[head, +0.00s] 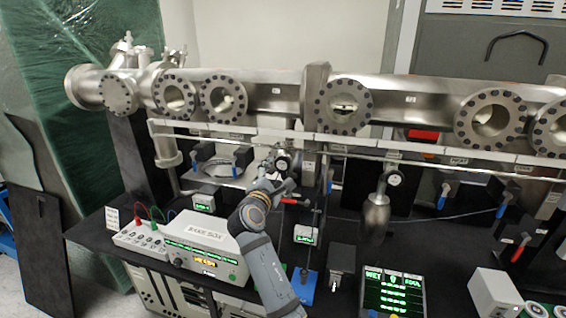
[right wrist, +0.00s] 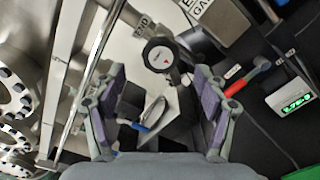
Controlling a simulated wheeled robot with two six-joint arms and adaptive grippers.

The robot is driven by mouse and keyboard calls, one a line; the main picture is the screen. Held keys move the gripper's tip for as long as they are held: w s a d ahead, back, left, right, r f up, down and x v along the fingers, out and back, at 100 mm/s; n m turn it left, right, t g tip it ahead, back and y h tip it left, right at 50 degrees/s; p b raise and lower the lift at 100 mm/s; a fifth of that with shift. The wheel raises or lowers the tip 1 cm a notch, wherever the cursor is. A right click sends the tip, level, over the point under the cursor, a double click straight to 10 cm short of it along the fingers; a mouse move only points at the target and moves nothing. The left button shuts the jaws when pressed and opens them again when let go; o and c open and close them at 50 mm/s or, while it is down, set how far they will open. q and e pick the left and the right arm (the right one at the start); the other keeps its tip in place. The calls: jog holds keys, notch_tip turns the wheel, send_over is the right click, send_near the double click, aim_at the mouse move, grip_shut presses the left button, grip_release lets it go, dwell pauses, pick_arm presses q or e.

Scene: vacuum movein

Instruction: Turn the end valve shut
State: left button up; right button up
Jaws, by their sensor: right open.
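My right gripper (head: 281,170) is open, among the fittings below the long steel pipe. It also shows in the right wrist view (right wrist: 158,88), with a finger on each side and no handle clamped between them. A round dial gauge (right wrist: 160,54) lies beyond the fingertips, beside a small tag (right wrist: 141,24) that may read END. A blue-tipped lever (right wrist: 136,127) shows between the fingers. A red lever (right wrist: 246,84) lies just outside the right finger; a red lever also shows in the head view (head: 295,201). Which lever is the end valve's I cannot tell for sure. My left gripper is out of view.
The steel pipe (head: 270,90) with round flanges runs across the back. A white control box (head: 180,245) stands left of my right arm. A green-lit display (head: 393,290) stands front right. Several other levers and a metal cylinder (head: 376,212) crowd the area to the right.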

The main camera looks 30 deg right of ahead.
aim_at(283, 166)
jog(key=p+x, duration=0.2)
jog(key=x, duration=0.5)
jog(key=shift+d, duration=0.15)
jog(key=shift+f, duration=0.1)
jog(key=c, duration=1.2)
jog(key=shift+o, duration=0.2)
